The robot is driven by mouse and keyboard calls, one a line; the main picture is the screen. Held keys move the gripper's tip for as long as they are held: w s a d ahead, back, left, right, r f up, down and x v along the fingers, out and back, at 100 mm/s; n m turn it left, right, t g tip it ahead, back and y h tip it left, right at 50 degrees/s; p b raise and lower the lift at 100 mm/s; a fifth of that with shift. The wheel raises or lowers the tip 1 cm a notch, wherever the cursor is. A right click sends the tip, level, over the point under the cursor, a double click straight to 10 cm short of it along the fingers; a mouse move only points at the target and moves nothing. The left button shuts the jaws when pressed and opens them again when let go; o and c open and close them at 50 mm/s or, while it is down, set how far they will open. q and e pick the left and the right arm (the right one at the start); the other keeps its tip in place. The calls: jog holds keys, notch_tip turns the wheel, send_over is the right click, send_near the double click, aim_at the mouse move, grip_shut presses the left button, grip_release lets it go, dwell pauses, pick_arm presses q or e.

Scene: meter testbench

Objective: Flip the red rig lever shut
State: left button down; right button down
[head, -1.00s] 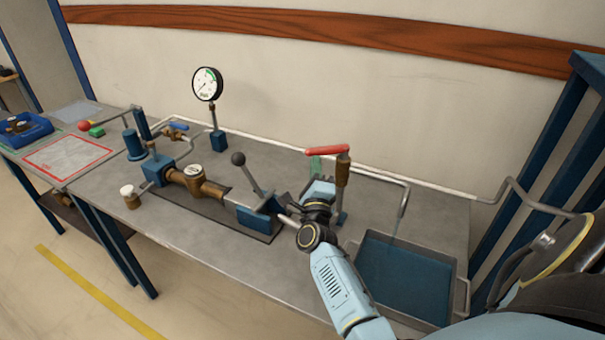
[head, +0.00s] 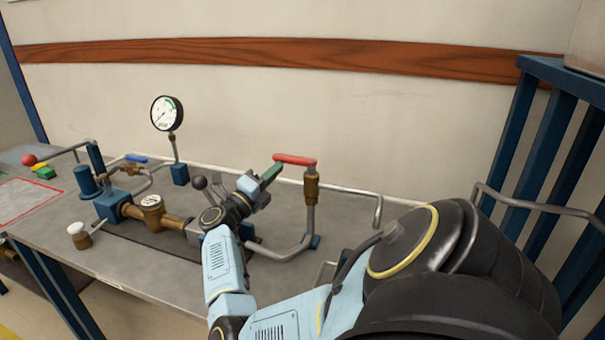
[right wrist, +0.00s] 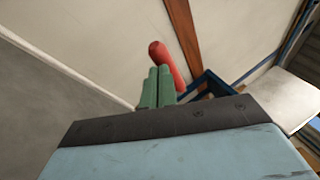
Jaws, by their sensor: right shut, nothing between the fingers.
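The red lever (head: 293,159) sits level on top of a brass valve (head: 311,188) on an upright grey pipe. Its free end points left, along the bench. My right gripper (head: 271,172) has its green fingers closed together, empty, just below and beside the lever's free end. In the right wrist view the shut fingertips (right wrist: 158,76) lie right beside the red lever (right wrist: 168,64); I cannot tell whether they touch. My left gripper is not in view.
A pressure gauge (head: 167,114) stands at the back of the bench. A black ball-topped lever (head: 199,183) is close left of my right wrist. A brass meter (head: 152,208) sits in the pipe line further left. A blue frame (head: 540,150) stands at the right.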

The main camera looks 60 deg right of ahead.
jog(key=shift+w+d+r, duration=0.15)
jog(key=shift+r, duration=0.2)
jog(key=shift+r, duration=0.25)
jog(key=shift+f, duration=0.1)
jog(key=w+b+v, duration=0.1)
jog(key=b+v, duration=0.1)
jog(key=v, duration=0.4)
jog(key=w+d+f+b+v, duration=0.1)
jog(key=b+v, duration=0.1)
jog(key=v, duration=0.5)
jog(key=shift+w+f, duration=0.3)
jog(key=shift+f, duration=0.05)
